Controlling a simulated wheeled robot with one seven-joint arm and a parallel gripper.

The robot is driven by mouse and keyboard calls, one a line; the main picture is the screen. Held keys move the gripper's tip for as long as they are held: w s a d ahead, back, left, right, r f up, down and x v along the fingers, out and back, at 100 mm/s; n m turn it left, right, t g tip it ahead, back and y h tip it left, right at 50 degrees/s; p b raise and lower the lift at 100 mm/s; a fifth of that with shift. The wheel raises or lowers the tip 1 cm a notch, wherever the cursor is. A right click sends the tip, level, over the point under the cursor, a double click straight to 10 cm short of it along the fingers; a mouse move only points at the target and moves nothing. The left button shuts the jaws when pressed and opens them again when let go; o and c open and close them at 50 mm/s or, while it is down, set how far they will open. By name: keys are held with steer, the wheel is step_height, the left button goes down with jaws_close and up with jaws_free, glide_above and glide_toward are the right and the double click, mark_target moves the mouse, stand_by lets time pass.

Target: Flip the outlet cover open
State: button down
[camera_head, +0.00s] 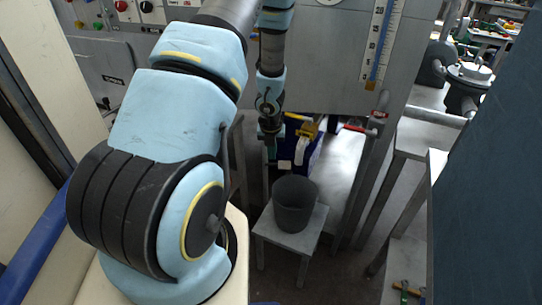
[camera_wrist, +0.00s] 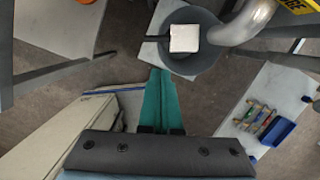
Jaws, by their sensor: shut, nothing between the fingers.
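My gripper (camera_wrist: 160,78) points up the wrist view with its teal fingers closed together and nothing between them. In the head view my gripper (camera_head: 271,158) hangs above and left of a dark bucket. A pale square piece (camera_wrist: 184,38) shows over the bucket, beside a grey curved pipe (camera_wrist: 243,26); it may be the outlet cover, but I cannot tell for sure. The fingertips appear just below and left of it in the picture, apart from it. Whether the cover is open or closed is unclear.
The dark bucket (camera_head: 295,208) stands on a small grey stool (camera_head: 288,238). A grey machine panel with a gauge (camera_head: 379,42) is behind. A blue bin (camera_head: 313,155) and a yellow part (camera_head: 301,125) are near my gripper. A tray of tools (camera_wrist: 262,122) lies at right.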

steer(key=r+p, duration=0.1)
steer(key=r, duration=0.1)
steer(key=s+r+p, duration=0.1)
steer(key=r+p, duration=0.1)
steer(key=r, duration=0.1)
steer(key=shift+r, duration=0.25)
